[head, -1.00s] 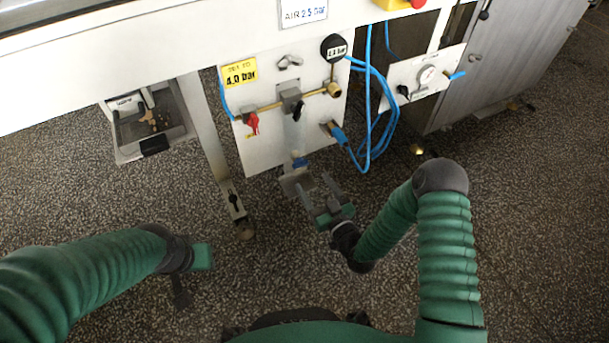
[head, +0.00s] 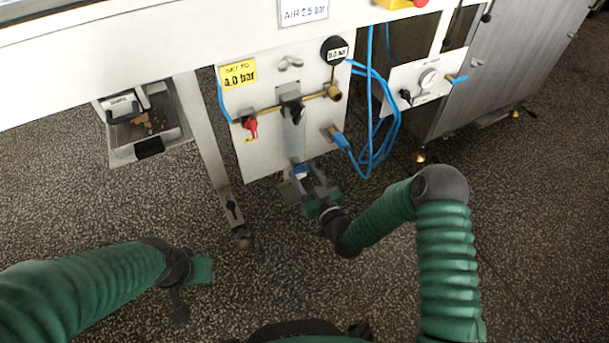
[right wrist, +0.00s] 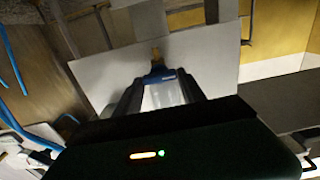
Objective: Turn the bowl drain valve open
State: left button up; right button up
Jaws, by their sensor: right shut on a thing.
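The clear filter bowl (head: 297,145) hangs below a grey regulator block (head: 291,99) on the white panel. At its lower end is the blue drain valve (head: 301,170), which also shows between my fingertips in the right wrist view (right wrist: 160,75). My right gripper (head: 303,184) reaches up from below and is shut on the drain valve. The fingers partly hide it, so its turn angle cannot be read. My left gripper (head: 181,301) hangs low over the floor at the left, away from the panel; its jaw gap is not clear.
The white panel (head: 265,150) carries a red-handled valve (head: 251,126), a yellow label (head: 238,74) and a round black gauge (head: 334,50), which appears to read 0.0 bar. Blue hoses (head: 384,150) hang to the right. A metal leg (head: 213,150) stands left. The floor below is clear.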

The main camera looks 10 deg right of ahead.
jog(key=c, duration=0.3)
jog(key=shift+d+f+m+p, duration=0.1)
jog(key=shift+m+p, duration=0.85)
jog(key=shift+m, duration=2.05)
jog(key=shift+d+f+m+p, duration=0.15)
jog(key=shift+m+p, duration=0.85)
jog(key=shift+m, duration=2)
jog(key=shift+d+f+m+p, duration=0.1)
jog(key=shift+m+p, duration=0.85)
jog(key=shift+m, duration=2.05)
jog(key=o, duration=1.3)
jog(key=shift+f, duration=0.1)
jog(key=shift+o, duration=0.3)
